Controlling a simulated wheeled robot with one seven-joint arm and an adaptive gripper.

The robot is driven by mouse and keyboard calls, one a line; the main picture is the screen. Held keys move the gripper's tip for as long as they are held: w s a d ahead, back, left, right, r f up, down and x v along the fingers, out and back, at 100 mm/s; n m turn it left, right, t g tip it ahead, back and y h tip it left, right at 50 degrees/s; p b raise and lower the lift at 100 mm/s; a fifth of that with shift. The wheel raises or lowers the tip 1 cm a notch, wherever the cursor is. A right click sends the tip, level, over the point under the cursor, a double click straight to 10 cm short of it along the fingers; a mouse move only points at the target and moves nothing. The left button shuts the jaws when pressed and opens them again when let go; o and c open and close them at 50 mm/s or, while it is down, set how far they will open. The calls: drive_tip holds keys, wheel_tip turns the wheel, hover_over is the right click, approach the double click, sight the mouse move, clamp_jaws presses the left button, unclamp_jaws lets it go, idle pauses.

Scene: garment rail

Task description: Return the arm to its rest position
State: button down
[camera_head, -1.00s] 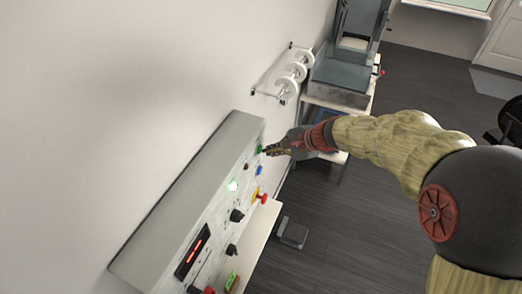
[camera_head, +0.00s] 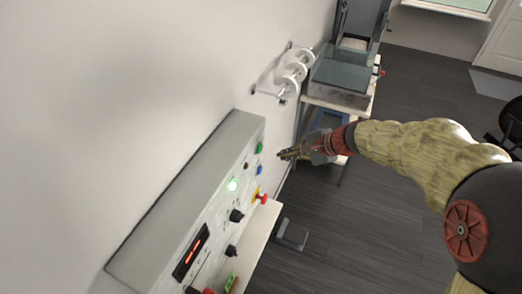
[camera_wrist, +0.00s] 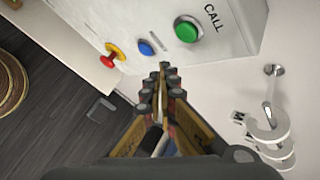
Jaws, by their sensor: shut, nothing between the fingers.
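My gripper (camera_head: 283,155) is shut and empty in the head view, a little to the right of the control panel (camera_head: 187,200) on the wall and apart from it. In the wrist view my gripper (camera_wrist: 162,72) has its fingers together, with the panel's lower edge beyond them. The green button (camera_head: 259,148) is clear of the fingers and also shows in the wrist view (camera_wrist: 187,30) beside the word CALL. My arm reaches in from the right side of the head view.
The panel carries a blue button (camera_head: 259,170), a red knob on yellow (camera_head: 263,198), black knobs and a lit red display (camera_head: 190,252). White wall hooks (camera_head: 291,76) stand above the gripper. A table with a grey tray (camera_head: 340,75) is behind. A pedal-like box (camera_head: 292,234) lies on the floor.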

drive_tip(key=shift+s+d, duration=0.15)
drive_tip(key=shift+d, duration=0.25)
drive_tip(key=s+d+f+n+h+b, duration=0.2)
drive_tip(key=s+d+f+n+b, duration=0.1)
drive_tip(key=s+b, duration=0.4)
drive_tip(key=s+d+f+n+h+b, duration=0.3)
drive_tip(key=s+d+n+b, duration=0.2)
drive_tip(key=s, duration=0.6)
drive_tip(key=s+d+f+n+h+b, duration=0.2)
drive_tip(key=s+d+f+n+b, duration=0.1)
drive_tip(key=s+d+b, duration=0.3)
drive_tip(key=s+n+b, duration=0.1)
drive_tip(key=s+b, duration=0.1)
drive_tip(key=s, duration=0.1)
drive_tip(key=shift+s+f+t+h+b, duration=0.3)
drive_tip(key=shift+t+b, duration=0.05)
drive_tip(key=shift+t, duration=0.05)
drive_tip(key=shift+a, duration=0.1)
idle(0.9)
